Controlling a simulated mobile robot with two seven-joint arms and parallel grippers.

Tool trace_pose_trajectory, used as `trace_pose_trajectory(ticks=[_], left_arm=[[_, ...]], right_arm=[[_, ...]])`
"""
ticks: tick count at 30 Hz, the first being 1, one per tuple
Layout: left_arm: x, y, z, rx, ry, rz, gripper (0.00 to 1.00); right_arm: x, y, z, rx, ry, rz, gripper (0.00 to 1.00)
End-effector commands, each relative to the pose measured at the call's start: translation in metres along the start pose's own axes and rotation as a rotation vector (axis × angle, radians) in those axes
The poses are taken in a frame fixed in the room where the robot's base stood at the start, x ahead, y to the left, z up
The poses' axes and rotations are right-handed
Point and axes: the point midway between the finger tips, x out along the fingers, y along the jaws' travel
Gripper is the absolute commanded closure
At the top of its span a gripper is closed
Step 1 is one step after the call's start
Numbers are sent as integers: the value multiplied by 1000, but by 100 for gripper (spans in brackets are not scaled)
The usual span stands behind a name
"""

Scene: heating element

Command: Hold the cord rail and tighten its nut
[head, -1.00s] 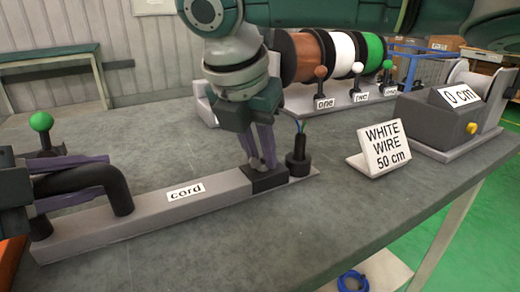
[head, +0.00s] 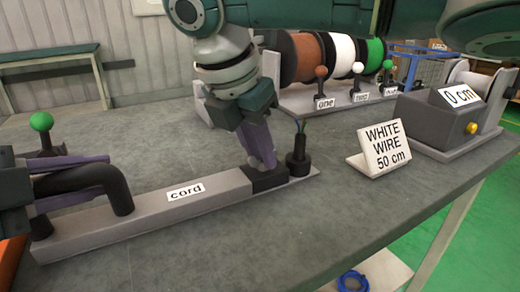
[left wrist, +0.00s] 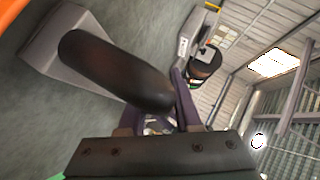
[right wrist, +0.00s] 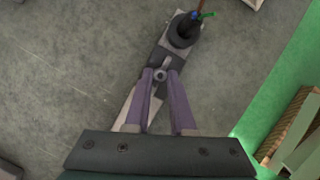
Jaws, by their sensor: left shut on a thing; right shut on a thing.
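The cord rail (head: 150,216) is a long light-grey bar labelled "cord" lying on the table, with a black bent handle (head: 118,190) at its left end. My left gripper (head: 96,178) is shut on this handle. The handle fills much of the left wrist view (left wrist: 115,72). Near the rail's right end is a dark block (head: 268,180). My right gripper (head: 263,165) points down onto it, its fingers tilted. In the right wrist view its fingertips close around a small grey nut (right wrist: 161,74), partly hidden between them.
A black plug with coloured wires (head: 298,158) stands just right of the block. A "WHITE WIRE 50 cm" sign (head: 382,150) and a measuring device (head: 440,122) stand further right. Wire spools (head: 342,55) with levers are behind. A green-knobbed lever (head: 41,124) is at left.

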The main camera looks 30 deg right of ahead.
Motion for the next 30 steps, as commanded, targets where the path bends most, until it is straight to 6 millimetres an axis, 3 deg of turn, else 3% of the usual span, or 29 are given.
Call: trace_pose_trajectory(ticks=[15,30], left_arm=[[0,1,0,0,1,2,100],[0,1,0,0,2,4,100]], right_arm=[[-1,5,1,331,1,-132,100],[0,5,1,438,-1,-179,100]])
